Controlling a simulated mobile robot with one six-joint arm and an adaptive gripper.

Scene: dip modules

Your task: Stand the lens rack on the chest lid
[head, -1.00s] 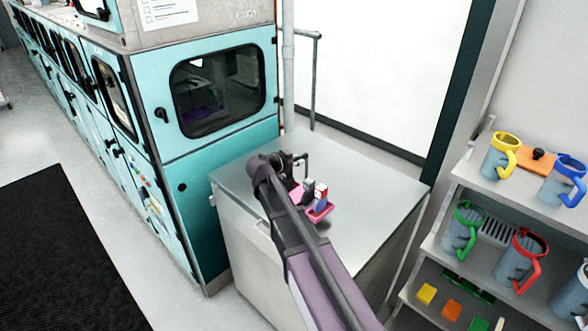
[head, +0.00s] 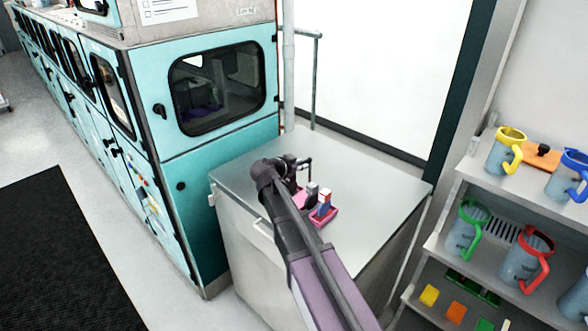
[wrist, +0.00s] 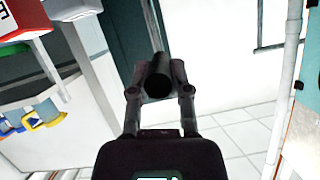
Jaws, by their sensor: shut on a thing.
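The lens rack (head: 331,213) is a small pink tray holding a grey block and a block coloured red, white and blue. In the head view it is low over the chest lid (head: 370,190), a flat grey metal top; I cannot tell whether it touches. My gripper (head: 303,164) is at the rack's far left side, partly hidden by my arm. In the wrist view my gripper (wrist: 159,85) is shut on a dark round bar, apparently the rack's handle. Red and grey blocks (wrist: 72,8) of the rack show at that view's top left.
A teal cabinet (head: 215,150) stands left of the chest. A pole with a rail (head: 316,80) rises behind the lid. At right, a shelf unit (head: 462,172) holds mugs and coloured blocks. The lid's right and back parts are clear.

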